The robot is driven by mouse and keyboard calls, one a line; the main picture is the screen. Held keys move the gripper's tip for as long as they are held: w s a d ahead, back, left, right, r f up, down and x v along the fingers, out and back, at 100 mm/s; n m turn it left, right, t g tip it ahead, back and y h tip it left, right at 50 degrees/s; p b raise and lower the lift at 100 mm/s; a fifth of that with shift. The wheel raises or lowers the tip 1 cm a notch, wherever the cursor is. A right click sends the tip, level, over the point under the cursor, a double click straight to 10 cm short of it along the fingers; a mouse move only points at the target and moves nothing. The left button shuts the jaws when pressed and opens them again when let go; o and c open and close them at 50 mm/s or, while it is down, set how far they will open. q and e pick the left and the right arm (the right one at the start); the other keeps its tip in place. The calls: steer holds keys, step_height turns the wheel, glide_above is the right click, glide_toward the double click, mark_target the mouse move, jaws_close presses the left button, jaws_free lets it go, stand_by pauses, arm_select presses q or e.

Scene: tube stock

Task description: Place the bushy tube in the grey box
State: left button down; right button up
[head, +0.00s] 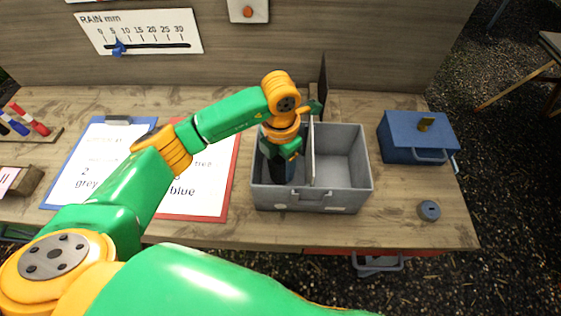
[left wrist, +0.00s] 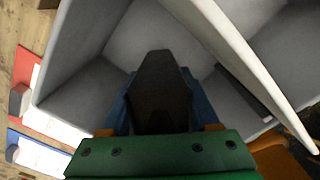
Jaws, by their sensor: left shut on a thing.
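The grey box (head: 345,205) stands open on the bench, split by an upright divider (head: 314,155). My left gripper (head: 283,165) points down inside its left compartment. In the left wrist view, a dark, tapered tube body (left wrist: 162,90) sits between the blue fingers of the left gripper (left wrist: 160,105), which is shut on it. I take this to be the bushy tube; no foliage shows. Grey box walls (left wrist: 85,75) surround it in that view. I cannot tell whether its base touches the floor of the box. My right gripper is not in view.
A blue box (head: 405,150) with a lid stands to the right, near a small round grey-blue thing (head: 429,210). Red (head: 215,205) and blue (head: 60,185) clipboards lie to the left. A dark upright panel (head: 322,85) rises behind the grey box. The right front bench is mostly clear.

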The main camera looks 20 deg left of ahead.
arm_select(q)
steer(key=shift+c, duration=0.7)
jaws_free()
steer(key=shift+w+r, duration=0.1)
steer(key=shift+r, duration=0.15)
step_height(320, 180, up, 11)
steer(key=shift+f+b, duration=0.2)
steer(key=shift+b, duration=0.15)
steer(key=shift+r, duration=0.6)
